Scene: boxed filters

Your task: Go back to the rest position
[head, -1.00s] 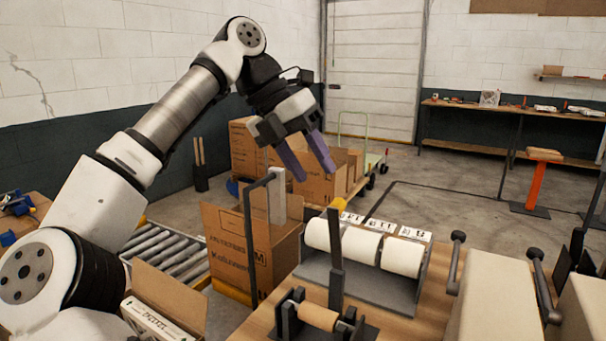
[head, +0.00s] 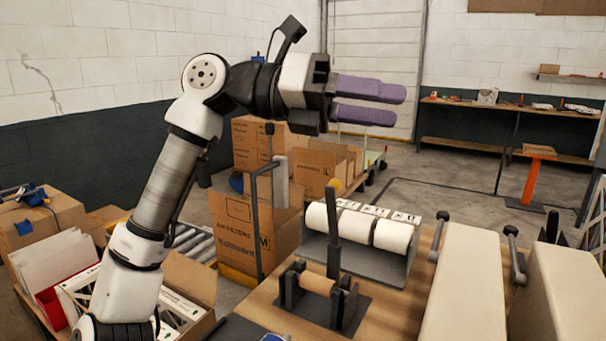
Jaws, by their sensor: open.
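My gripper (head: 404,106) is raised high in the head view, with its two purple fingers pointing right, level and apart. The jaws are open and nothing is between them. It is well above the workbench (head: 405,309) and in front of the pale door, touching nothing. My arm rises from the lower left, bends at the elbow and reaches right.
White filter rolls (head: 357,226) lie in a grey holder on the bench. A small roller stand (head: 318,284) with an upright post is in front. Cardboard boxes (head: 244,236) stand behind. An open box of white filters (head: 88,292) is at lower left. The air around my gripper is clear.

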